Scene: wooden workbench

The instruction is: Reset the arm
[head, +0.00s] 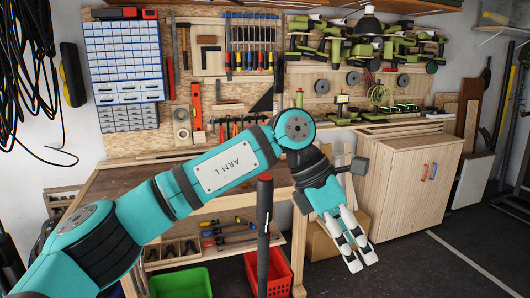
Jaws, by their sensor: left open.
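My left arm (226,165), teal and marked "ARM L", reaches in from the lower left and crosses in front of the workbench. It bends at the elbow at about the picture's middle. My left gripper (360,258) hangs down at the end, right of the red crate, with its pale fingers a little apart and nothing between them. My right arm and right gripper do not show.
A wooden workbench (120,183) stands behind my arm, partly hidden. Below it are a green bin (180,283) and a red crate (278,272). A wooden cabinet (400,185) stands at right. Tools hang on the pegboard wall. The floor (430,265) at lower right is clear.

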